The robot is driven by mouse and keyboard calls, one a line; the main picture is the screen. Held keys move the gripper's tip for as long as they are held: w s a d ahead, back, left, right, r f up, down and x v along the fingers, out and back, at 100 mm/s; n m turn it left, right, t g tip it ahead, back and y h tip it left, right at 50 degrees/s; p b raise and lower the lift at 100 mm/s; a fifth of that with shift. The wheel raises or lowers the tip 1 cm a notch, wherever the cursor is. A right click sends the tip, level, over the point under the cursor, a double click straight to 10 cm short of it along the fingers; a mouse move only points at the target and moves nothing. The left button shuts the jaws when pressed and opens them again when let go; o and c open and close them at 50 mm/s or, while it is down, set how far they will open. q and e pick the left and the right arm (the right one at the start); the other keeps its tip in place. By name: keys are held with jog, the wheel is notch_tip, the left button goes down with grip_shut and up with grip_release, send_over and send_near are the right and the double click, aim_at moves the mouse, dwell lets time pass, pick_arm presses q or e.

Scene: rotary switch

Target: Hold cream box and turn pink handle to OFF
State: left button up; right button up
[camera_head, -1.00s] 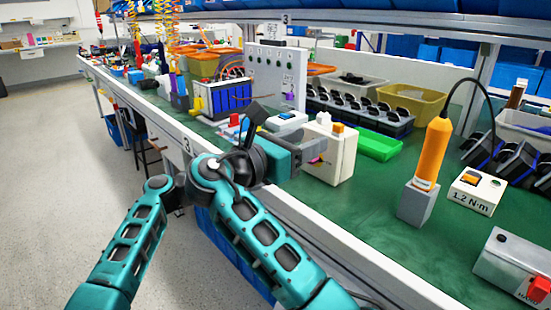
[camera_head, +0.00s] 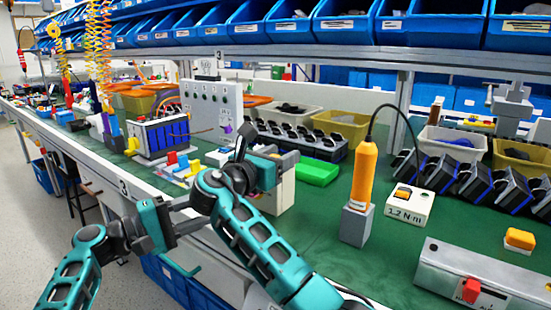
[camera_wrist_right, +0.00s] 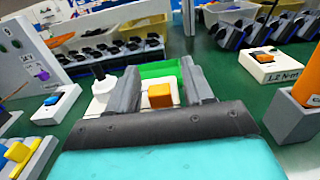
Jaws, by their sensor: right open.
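The cream box (camera_head: 283,194) stands on the green bench, partly hidden behind my right gripper and arm. The pink handle is hidden now. My left gripper (camera_head: 195,212) appears open and empty, left of the box, near the bench's front edge.
A grey panel with a purple knob (camera_head: 227,128) stands behind on the left. A green tray (camera_head: 317,172) lies behind the box. An orange tool (camera_head: 363,175) stands in a grey holder to the right, beside a white button box (camera_head: 410,204).

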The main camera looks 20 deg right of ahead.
grip_shut()
dwell(0.4)
pick_arm(q)
jog(key=shift+c, duration=0.4)
